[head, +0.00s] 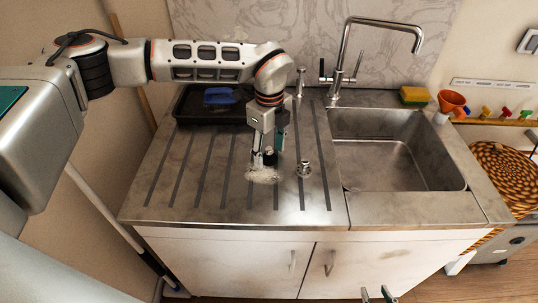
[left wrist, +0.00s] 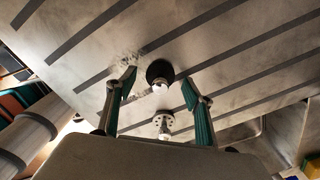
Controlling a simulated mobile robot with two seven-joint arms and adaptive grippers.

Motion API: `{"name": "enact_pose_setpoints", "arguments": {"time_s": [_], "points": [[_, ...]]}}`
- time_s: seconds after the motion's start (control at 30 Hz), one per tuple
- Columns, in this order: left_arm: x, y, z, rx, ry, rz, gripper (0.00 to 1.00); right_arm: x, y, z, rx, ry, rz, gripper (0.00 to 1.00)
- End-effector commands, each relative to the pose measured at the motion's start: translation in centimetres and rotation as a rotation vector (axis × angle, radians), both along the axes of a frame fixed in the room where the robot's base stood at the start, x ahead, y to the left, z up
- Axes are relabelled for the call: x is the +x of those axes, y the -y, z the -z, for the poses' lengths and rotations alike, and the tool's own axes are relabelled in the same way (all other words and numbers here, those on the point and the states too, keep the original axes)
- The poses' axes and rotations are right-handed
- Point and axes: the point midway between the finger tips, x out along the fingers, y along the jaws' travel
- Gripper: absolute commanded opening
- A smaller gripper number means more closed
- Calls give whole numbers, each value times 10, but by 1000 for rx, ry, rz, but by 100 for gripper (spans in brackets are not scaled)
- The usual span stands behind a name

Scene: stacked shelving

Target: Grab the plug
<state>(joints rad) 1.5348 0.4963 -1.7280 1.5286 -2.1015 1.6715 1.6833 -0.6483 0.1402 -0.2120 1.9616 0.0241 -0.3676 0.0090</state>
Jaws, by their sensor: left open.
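A black round plug (left wrist: 160,70) with a shiny knob lies on the ribbed steel drainboard. In the left wrist view it sits between and just beyond the fingertips of my left gripper (left wrist: 159,84), which is open with nothing held. In the head view this gripper (head: 266,156) points down low over the drainboard, and the dark plug (head: 269,158) shows partly hidden by the fingers. A small metal flanged piece (head: 304,168) stands to the right, apart from the gripper; it also shows in the left wrist view (left wrist: 163,124). My right gripper (head: 377,294) is open at the bottom edge, partly cut off.
A pale scuffed patch or pad (head: 262,175) lies beside the gripper; I cannot tell which. A black tray (head: 190,112) with a blue brush (head: 220,96) is behind. The sink (head: 390,165), tap (head: 345,65), sponge (head: 414,95) and orange funnel (head: 452,102) are right. The front drainboard is clear.

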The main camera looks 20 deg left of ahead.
Motion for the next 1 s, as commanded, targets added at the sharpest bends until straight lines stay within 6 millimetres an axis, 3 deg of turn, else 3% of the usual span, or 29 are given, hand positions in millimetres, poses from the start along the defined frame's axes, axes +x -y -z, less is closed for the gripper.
{"name": "enact_pose_setpoints", "arguments": {"time_s": [0.27,0.43,0.47,0.83,1.0], "points": [[0,0,5,0,0,0,52,0,0,-2,1,2,0,31],[0,0,5,0,0,0,13,0,0,-1,1,2,0,31],[0,0,5,0,0,0,11,0,0,-1,1,2,0,31],[0,0,3,0,0,0,11,0,0,0,0,0,0,31],[1,0,-10,-1,2,-1,11,-1,0,2,0,-1,-1,31]]}}
